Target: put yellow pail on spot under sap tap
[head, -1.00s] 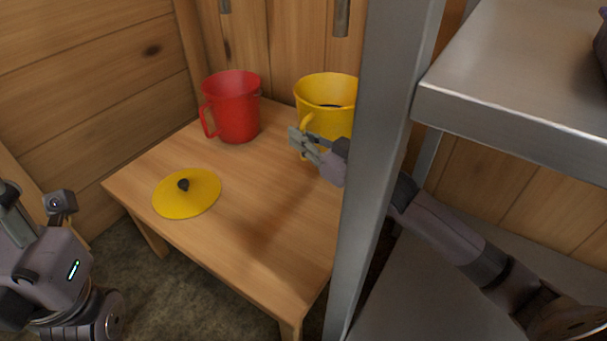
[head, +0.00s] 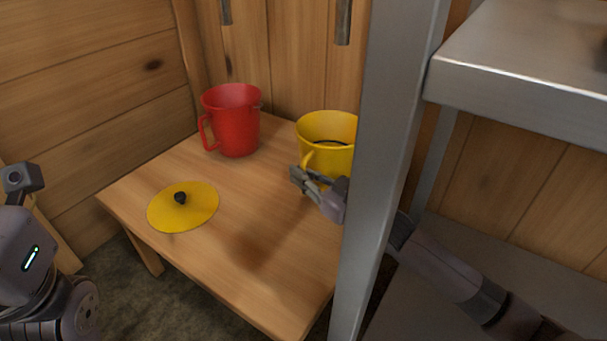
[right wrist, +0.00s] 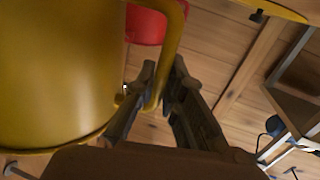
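The yellow pail (head: 325,130) is upright at the back right of the wooden table, below the right-hand metal tap (head: 343,22). A grey post hides its right side. My right gripper (head: 304,180) is at its front. In the right wrist view my right gripper (right wrist: 164,75) is shut on the handle of the yellow pail (right wrist: 60,70), with the handle between its fingers. I cannot tell whether the pail's base touches the table. Part of my left arm shows at the left edge, but its fingers do not show.
A red pail (head: 232,122) stands at the back left of the table (head: 255,260), below the left-hand tap (head: 226,12). A yellow lid (head: 200,207) with a black knob lies at the front left. The grey post (head: 385,150) and metal shelf (head: 520,75) crowd my right arm.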

